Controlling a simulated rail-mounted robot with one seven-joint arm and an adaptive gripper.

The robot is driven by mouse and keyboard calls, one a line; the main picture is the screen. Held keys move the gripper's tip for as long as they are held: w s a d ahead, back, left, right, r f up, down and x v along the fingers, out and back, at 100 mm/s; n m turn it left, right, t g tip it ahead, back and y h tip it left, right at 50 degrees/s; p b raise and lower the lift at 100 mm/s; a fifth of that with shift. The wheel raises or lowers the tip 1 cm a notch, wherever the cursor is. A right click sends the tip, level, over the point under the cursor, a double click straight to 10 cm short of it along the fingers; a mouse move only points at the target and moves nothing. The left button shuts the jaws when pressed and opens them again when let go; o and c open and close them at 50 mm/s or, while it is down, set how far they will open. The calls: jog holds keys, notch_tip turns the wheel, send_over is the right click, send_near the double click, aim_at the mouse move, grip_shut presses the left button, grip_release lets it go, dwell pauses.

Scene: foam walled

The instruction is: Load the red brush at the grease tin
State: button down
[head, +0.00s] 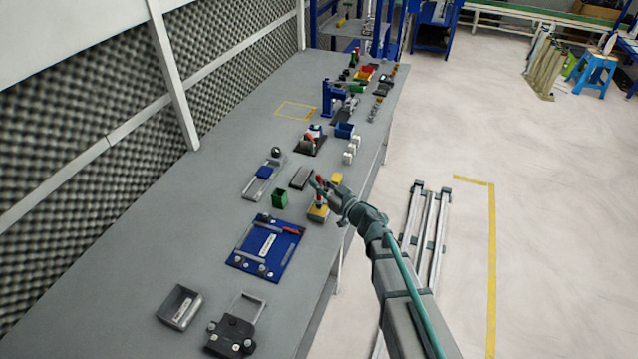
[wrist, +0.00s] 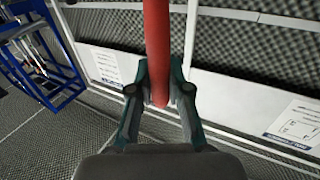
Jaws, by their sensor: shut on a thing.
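My gripper (head: 320,186) is over the right side of the grey bench and shut on the red brush (head: 318,203). In the wrist view the brush's red handle (wrist: 157,45) runs up between the two fingers (wrist: 160,92) of my gripper; its bristles are not visible there. A low yellow container (head: 317,214), seemingly the grease tin, is directly under the brush in the head view. I cannot tell whether the brush touches it or hangs above it.
A green bin (head: 280,198) and a blue board (head: 265,247) with tools are left of the yellow container. A dark flat block (head: 300,177) and another yellow item (head: 336,179) are just beyond. The bench's right edge is close. Bare bench lies further left.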

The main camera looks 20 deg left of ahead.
aim_at(319, 175)
jog(key=shift+f, duration=0.55)
dwell(0.6)
dwell(0.5)
jog(key=shift+r+p, duration=3.2)
jog(key=shift+r, duration=0.35)
